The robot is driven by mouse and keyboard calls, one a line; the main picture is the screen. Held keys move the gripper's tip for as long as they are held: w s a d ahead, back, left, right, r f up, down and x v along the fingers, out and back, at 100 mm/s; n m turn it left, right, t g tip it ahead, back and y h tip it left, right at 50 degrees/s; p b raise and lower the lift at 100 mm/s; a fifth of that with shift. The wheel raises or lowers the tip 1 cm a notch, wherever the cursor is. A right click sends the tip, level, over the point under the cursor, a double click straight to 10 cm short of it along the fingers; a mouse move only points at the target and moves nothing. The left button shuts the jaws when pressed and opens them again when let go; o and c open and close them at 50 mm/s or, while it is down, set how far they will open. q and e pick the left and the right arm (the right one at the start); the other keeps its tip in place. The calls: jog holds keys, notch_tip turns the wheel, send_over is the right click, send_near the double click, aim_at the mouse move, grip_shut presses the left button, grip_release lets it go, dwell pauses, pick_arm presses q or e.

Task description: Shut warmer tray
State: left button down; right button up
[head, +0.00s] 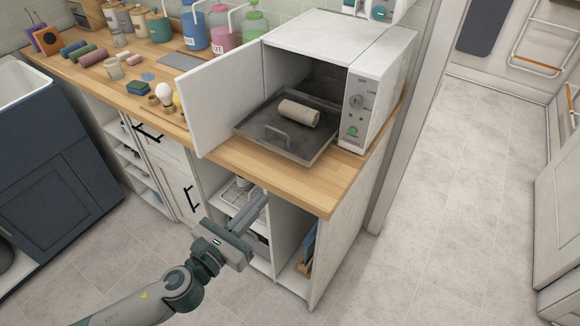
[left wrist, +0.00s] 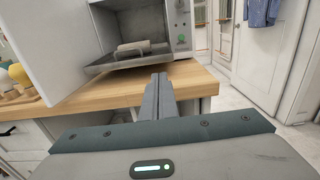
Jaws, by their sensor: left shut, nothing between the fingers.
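The white towel warmer (head: 385,65) stands on the wooden counter with its door (head: 215,95) swung open to the left. Its dark metal tray (head: 315,145) is pulled out through the front opening, with a handle (head: 277,133) at its front. A rolled beige towel (head: 299,113) lies on the tray. My left gripper (head: 262,198) is shut and empty, in front of and below the counter edge, apart from the tray. In the left wrist view the fingers (left wrist: 158,85) point toward the warmer, and the tray (left wrist: 125,57) and towel (left wrist: 133,46) show beyond them. My right gripper is not in view.
The wooden counter (head: 290,178) has a front edge between my gripper and the tray. Bottles (head: 193,32), rolled towels (head: 89,56) and small items crowd its left part. Open shelves (head: 237,195) lie below. The tiled floor (head: 455,190) at the right is clear.

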aim_at(324, 132)
pick_arm(q)
jog(key=shift+w+d, duration=0.1)
jog(key=p+x, duration=0.3)
jog(key=x, duration=1)
jog(key=shift+w+d+p, duration=0.2)
jog(key=shift+w+p, duration=0.15)
jog(key=shift+w+d, duration=0.35)
jog(key=shift+w, duration=0.15)
jog(key=b+x, duration=0.5)
jog(key=x, duration=1.2)
jog(key=shift+f, duration=0.15)
jog(key=shift+r+b, duration=0.3)
jog(key=shift+r, duration=0.05)
